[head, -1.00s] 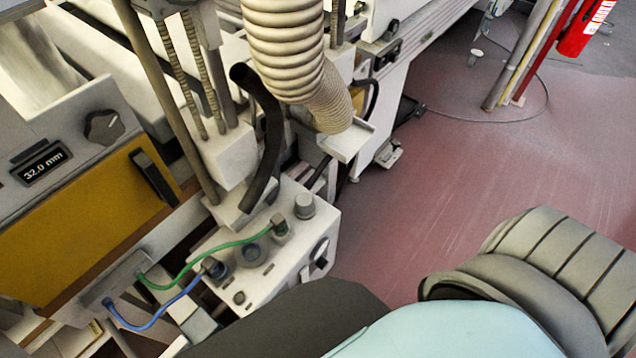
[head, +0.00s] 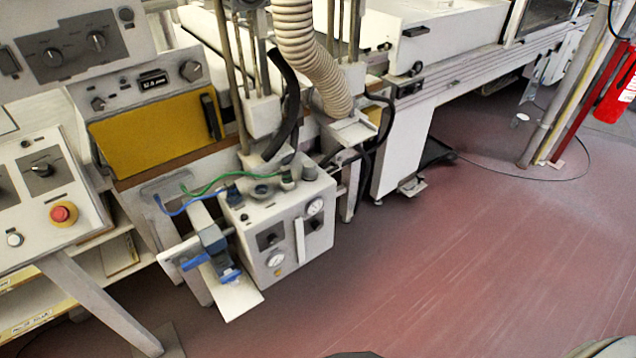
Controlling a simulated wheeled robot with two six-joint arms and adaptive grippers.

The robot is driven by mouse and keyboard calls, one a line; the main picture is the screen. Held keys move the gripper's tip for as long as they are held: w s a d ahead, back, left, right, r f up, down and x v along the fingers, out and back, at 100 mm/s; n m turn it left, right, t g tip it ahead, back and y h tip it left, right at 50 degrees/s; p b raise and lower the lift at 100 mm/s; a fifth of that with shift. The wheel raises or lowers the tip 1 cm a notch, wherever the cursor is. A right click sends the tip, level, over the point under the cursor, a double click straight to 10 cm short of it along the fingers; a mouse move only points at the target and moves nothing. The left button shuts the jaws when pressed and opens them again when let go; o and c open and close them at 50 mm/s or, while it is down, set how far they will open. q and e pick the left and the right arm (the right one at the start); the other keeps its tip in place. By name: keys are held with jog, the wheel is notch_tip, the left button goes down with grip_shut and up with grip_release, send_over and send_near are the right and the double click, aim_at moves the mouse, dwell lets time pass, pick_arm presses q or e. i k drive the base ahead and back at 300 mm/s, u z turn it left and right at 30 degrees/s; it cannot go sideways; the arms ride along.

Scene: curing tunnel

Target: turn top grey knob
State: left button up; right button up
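A white control box (head: 285,229) stands on the near side of the machine. On its top, toward the right, is a short grey cylindrical knob (head: 309,173). A darker blue-grey round knob (head: 262,190) sits left of it on the same top. I cannot tell from the view alone which one the task means. The box's front carries dark knobs and round gauges. Neither of my grippers is in view, and nothing touches the knobs.
Green and blue hoses (head: 213,184) run to the box top. A blue-handled device (head: 215,245) is at its left side. A ribbed duct (head: 305,60) hangs behind. A panel with a red button (head: 63,213) stands at left. The red floor (head: 470,270) is clear at right.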

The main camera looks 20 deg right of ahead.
aim_at(309, 167)
jog(key=u, duration=0.75)
jog(key=i, duration=0.9)
jog(key=z, duration=0.05)
